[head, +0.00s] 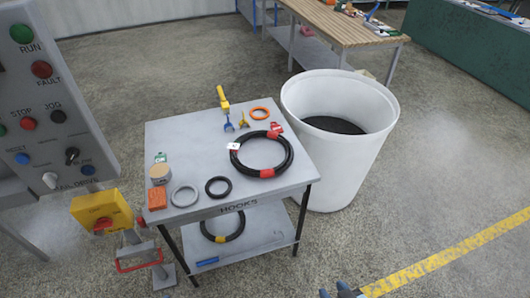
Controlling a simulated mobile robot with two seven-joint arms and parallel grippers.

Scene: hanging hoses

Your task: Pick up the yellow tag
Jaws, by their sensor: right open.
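I cannot single out a yellow tag for sure. A small yellow piece (244,120) lies near the back of the small grey table (212,138), between a blue piece (230,127) and an orange ring (260,113). It is too small to tell whether it is a tag. A larger yellow piece (222,99) is at the table's back edge. My right gripper (339,293) shows only its fingertips at the bottom edge, open and apart from the table. My left gripper is out of view.
A black hose coil (287,160) with red bands, a grey ring (184,196), a black ring (218,187) and an orange block (157,199) lie on the table. A white bin (346,165) stands to its right, a control panel (45,110) to its left. The floor at front right is clear.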

